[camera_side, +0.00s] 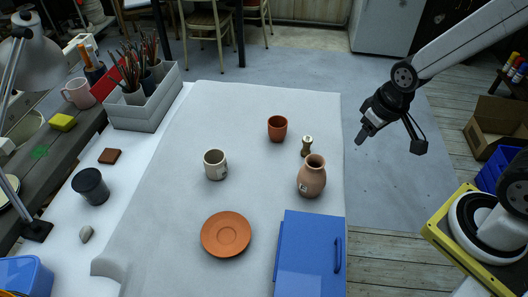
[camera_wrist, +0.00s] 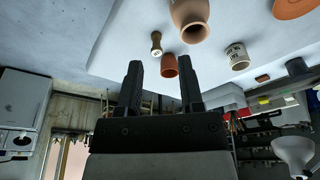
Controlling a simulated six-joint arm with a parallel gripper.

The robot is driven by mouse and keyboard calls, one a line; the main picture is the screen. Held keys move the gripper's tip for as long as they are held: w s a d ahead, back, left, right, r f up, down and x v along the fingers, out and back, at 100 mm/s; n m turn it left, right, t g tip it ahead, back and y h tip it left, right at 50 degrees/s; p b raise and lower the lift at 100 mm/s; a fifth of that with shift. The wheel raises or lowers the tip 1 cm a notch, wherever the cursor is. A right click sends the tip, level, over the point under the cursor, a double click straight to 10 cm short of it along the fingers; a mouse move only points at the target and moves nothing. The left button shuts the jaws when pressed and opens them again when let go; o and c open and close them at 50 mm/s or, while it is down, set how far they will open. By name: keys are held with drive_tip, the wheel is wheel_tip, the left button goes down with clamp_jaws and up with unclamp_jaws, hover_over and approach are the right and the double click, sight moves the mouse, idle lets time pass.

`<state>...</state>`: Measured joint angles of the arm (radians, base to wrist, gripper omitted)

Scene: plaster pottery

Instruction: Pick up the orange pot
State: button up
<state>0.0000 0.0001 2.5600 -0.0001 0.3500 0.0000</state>
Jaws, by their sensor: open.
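The orange pot (camera_side: 277,128) is a small, terracotta-coloured cup shape standing upright on the pale cloth near the far right part of the table. It also shows in the wrist view (camera_wrist: 169,66), upside down and framed between the fingers. My gripper (camera_side: 362,137) is off to the right of the table edge, above the floor, well apart from the pot. In the wrist view my gripper (camera_wrist: 160,82) has its two dark fingers spread with nothing held between them.
A small brass-and-wood tool (camera_side: 307,146) and a pinkish vase (camera_side: 312,178) stand close to the pot, nearer the camera. A cream cup (camera_side: 215,164), an orange saucer (camera_side: 226,234) and a blue box (camera_side: 310,255) are also on the table. The cloth beyond the pot is clear.

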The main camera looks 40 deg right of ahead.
drive_tip(key=m+g, duration=0.2)
drive_tip(key=m, duration=1.1)
hover_over(284, 136)
wheel_tip(284, 136, down, 13)
drive_tip(key=shift+s+d+f, duration=0.1)
drive_tip(key=shift+d+f, duration=0.25)
drive_tip(key=shift+f, duration=0.05)
drive_tip(key=shift+f, duration=1.3)
drive_tip(key=shift+w+a+f, duration=0.1)
drive_tip(key=shift+w+f, duration=0.05)
drive_tip(key=shift+f, duration=1.15)
drive_tip(key=shift+w+a+f, duration=0.1)
drive_tip(key=shift+w+f, duration=0.05)
drive_tip(key=shift+f, duration=1.1)
